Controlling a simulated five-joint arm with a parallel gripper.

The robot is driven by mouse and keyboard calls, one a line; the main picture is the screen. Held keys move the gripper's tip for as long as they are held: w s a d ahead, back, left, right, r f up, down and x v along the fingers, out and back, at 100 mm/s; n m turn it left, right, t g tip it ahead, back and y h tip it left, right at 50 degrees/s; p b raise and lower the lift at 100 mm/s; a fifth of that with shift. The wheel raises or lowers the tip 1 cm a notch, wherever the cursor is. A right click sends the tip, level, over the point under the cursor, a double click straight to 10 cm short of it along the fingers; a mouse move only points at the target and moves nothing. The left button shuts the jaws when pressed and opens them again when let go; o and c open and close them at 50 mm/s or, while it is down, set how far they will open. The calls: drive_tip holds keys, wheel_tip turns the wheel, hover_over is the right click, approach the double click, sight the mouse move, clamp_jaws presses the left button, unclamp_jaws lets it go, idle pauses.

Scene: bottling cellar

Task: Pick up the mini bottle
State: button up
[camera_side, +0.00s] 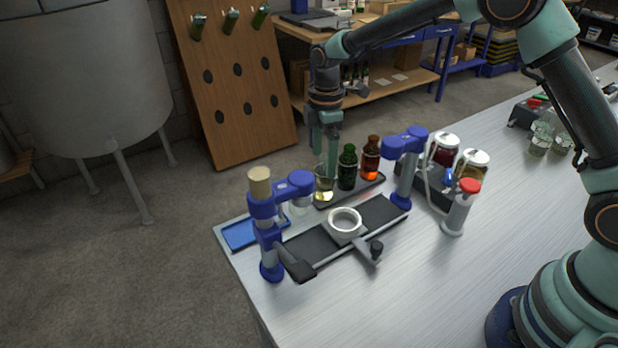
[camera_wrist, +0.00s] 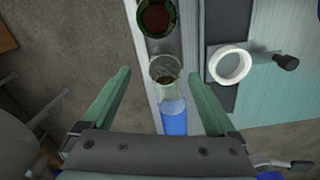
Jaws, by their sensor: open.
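Three mini bottles stand in a row on a dark tray (camera_side: 375,184): a clear one with pale yellow contents (camera_side: 324,190), a dark green one (camera_side: 347,171) and an amber one (camera_side: 370,160). My gripper (camera_side: 324,160) points down above the clear bottle at the row's left end, and its fingers partly cover that bottle's top. In the wrist view my gripper (camera_wrist: 159,76) is open and empty, one finger on each side of the clear bottle's mouth (camera_wrist: 165,69). The green bottle (camera_wrist: 157,17) shows beyond it. Contact with the glass cannot be told.
A bench fixture with blue clamps (camera_side: 293,184) and a white ring (camera_side: 345,222) stands close in front of the bottles. A blue tray (camera_side: 242,233) lies left. Lidded jars (camera_side: 472,164) and a red-topped cylinder (camera_side: 460,208) stand right.

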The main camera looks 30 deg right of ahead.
sight(324, 173)
drive_tip(key=f, duration=0.4)
drive_tip(key=shift+s+a+f, duration=0.15)
drive_tip(key=shift+s+f, duration=0.15)
drive_tip(key=shift+f, duration=0.1)
drive_tip(key=shift+r, duration=0.1)
clamp_jaws()
